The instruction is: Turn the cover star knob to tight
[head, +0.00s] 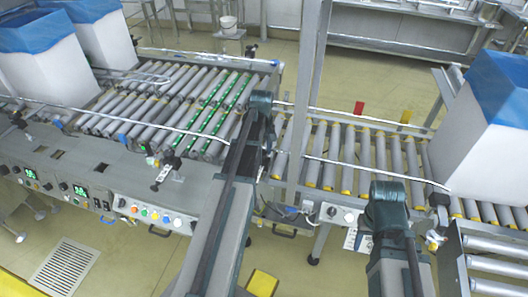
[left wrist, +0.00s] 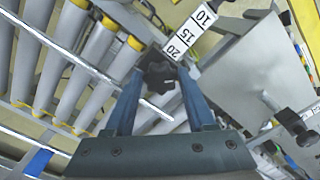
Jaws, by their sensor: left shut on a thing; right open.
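The star knob (left wrist: 158,73) is black and lobed. In the left wrist view it sits between the blue fingers of my left gripper (left wrist: 158,92), which is shut on it. A small pale mark shows on the knob, but I cannot tell how tight it is. A white scale strip (left wrist: 190,34) with 10, 15 and 20 runs beside the knob. In the head view my left arm covers the knob and its own fingertips. My right gripper (head: 366,238) is partly hidden by its arm at the right conveyor's front edge, apart from the knob; it is open.
Metal rollers (head: 352,160) with yellow ends lie behind my arms. Guide rails (head: 372,174) cross above them. A white box with a blue liner (head: 480,140) stands on the right. Two more lined boxes stand far left. A button panel (head: 150,214) lines the left machine's front.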

